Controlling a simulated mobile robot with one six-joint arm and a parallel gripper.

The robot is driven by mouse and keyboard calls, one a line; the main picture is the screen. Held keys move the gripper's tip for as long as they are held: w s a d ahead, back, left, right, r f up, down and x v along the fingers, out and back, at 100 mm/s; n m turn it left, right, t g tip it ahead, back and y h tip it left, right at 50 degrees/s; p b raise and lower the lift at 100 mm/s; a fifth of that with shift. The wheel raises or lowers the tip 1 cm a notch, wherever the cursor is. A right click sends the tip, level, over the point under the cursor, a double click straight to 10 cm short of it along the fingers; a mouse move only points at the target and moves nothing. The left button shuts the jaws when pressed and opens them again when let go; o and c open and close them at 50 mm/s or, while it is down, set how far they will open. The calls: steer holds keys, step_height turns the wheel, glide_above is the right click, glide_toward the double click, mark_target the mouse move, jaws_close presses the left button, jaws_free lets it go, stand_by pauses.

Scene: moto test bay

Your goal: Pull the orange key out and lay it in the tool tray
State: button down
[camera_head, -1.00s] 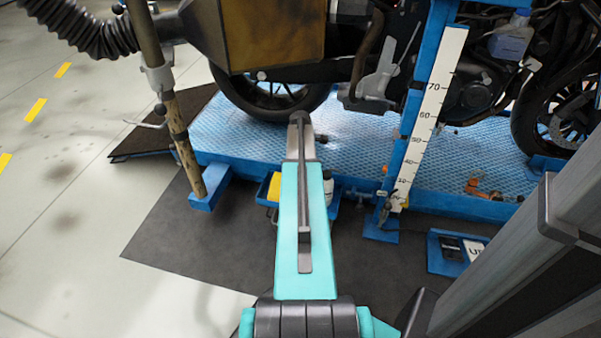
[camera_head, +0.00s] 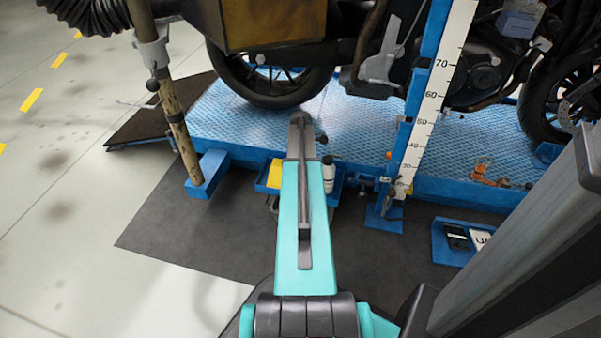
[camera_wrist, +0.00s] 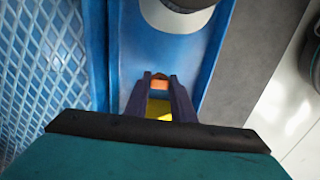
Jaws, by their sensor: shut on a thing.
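The orange key (camera_wrist: 160,84) shows as a small orange piece between the fingertips of my gripper (camera_wrist: 160,80) in the wrist view. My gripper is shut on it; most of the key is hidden. The blue tool tray (camera_head: 262,187) sits beside the lift platform in the head view, partly hidden by my arm. In the wrist view my gripper is over the blue tray (camera_wrist: 165,45), with a yellow thing (camera_wrist: 158,110) showing between the fingers. Whether the key touches the tray I cannot tell. My gripper is hidden behind my arm in the head view.
A white bottle (camera_head: 328,176) with a dark cap stands in the tray's right part, close to my arm. The blue lift platform (camera_head: 370,140) carries a motorcycle. A measuring post (camera_head: 425,110) stands to the right. Another blue tray (camera_head: 450,240) lies farther right on the dark mat.

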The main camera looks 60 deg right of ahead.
steer(key=c, duration=1.4)
jaws_free()
steer(key=shift+c, duration=0.2)
steer(key=shift+r, duration=0.1)
step_height(320, 180, up, 14)
steer(key=p, duration=0.5)
steer(key=shift+f, duration=0.2)
